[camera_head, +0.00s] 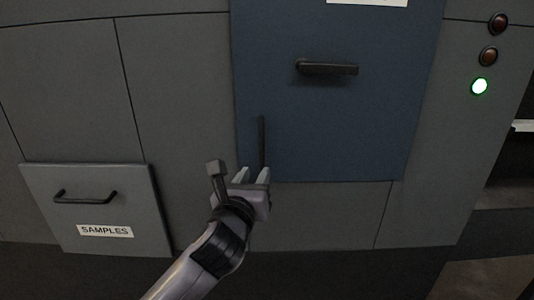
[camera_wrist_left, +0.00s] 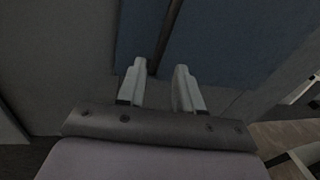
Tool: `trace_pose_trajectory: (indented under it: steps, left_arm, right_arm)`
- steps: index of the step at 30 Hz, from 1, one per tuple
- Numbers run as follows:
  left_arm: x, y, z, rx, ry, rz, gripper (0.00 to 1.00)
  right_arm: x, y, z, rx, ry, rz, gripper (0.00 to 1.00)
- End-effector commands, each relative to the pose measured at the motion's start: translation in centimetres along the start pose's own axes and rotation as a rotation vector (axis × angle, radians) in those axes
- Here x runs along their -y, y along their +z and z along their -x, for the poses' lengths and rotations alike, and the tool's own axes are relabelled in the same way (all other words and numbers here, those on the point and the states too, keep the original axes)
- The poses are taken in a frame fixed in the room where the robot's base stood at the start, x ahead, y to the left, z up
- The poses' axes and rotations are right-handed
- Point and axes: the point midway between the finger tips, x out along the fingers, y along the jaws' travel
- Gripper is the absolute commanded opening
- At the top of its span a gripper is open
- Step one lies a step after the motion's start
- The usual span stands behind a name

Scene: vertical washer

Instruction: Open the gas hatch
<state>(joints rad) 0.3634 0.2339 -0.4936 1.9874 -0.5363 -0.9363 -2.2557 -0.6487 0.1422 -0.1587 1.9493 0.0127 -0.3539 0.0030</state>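A large blue hatch (camera_head: 330,125) fills the upper middle of the head view and looks closed. Its white label (camera_head: 368,1) is cut off at the top, so I cannot read it. A dark horizontal handle (camera_head: 328,68) sits high on it. A dark vertical bar handle (camera_head: 262,142) is near its left edge and also shows in the left wrist view (camera_wrist_left: 168,32). My left gripper (camera_head: 252,174) is at the lower end of this bar. Its fingers (camera_wrist_left: 160,67) are apart, with the bar's end between or just beyond the tips; contact is not clear. My right gripper is out of view.
A smaller grey SAMPLES hatch (camera_head: 98,212) with a dark handle (camera_head: 85,196) is at the lower left. Grey wall panels surround the blue hatch.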

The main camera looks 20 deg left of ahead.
Motion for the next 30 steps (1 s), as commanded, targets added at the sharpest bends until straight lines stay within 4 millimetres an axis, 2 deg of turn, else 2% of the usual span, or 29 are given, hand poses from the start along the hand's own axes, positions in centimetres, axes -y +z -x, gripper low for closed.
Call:
trace_pose_trajectory:
  steps: [3,6,11,21,30]
  left_arm:
    - [0.1,1.5,-0.2,0.030,0.013,-0.089,0.35]
    - [0.1,1.9,-0.4,0.039,0.018,-0.121,0.35]
    - [0.1,2.0,-1.5,0.039,0.020,-0.126,0.35]
    - [0.1,2.2,-5.7,0.038,0.018,-0.121,0.35]
    - [0.1,2.2,-7.3,0.038,0.017,-0.121,0.35]
  right_arm:
    - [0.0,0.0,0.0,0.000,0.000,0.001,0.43]
    - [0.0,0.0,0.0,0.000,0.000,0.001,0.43]
    - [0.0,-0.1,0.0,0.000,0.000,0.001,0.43]
    - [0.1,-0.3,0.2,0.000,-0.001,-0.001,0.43]
    - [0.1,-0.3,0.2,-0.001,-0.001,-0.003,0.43]
